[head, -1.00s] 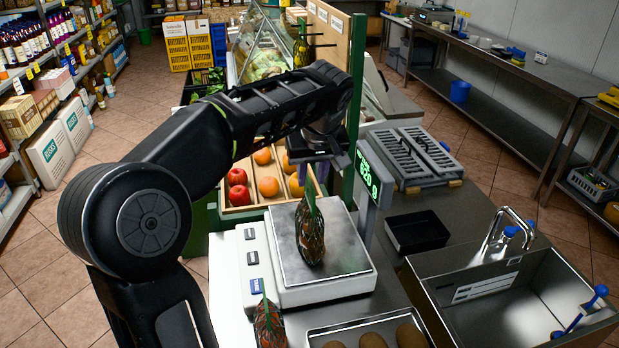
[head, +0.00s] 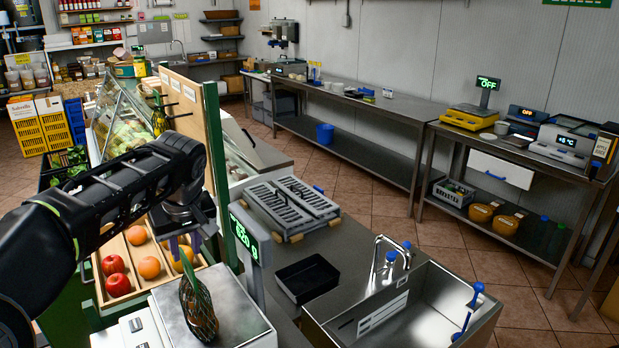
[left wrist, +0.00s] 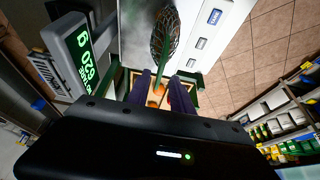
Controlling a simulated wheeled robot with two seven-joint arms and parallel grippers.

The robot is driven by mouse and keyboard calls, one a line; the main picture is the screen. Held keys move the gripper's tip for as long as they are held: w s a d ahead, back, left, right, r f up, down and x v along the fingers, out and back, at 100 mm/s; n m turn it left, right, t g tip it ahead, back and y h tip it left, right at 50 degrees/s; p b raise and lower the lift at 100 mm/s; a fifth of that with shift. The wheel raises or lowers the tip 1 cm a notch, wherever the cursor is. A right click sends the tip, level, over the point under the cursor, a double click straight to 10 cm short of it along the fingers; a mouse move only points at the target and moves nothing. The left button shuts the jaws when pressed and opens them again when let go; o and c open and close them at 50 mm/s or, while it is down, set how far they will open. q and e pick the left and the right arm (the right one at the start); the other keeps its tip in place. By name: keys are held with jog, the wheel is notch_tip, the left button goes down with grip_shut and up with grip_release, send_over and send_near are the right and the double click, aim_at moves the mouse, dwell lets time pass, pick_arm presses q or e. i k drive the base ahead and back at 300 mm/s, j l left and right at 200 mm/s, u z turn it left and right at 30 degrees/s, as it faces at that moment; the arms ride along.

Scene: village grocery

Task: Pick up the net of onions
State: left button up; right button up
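The net of onions (head: 199,312), a dark mesh bag with reddish-brown contents and a green top, sits on the steel plate of a white scale (head: 240,325). It also shows in the left wrist view (left wrist: 160,40), its green strip pointing toward my fingers. My right gripper is in neither view.
A wooden crate of apples and oranges (head: 118,285) lies behind the scale. The scale's green-lit display (head: 247,240) stands at its right. A black tray (head: 307,278), a grey slatted rack (head: 290,207) and a steel sink (head: 400,310) are further right.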

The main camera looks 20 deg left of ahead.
aim_at(199, 313)
jog(key=k+l, duration=0.75)
jog(key=l, duration=0.2)
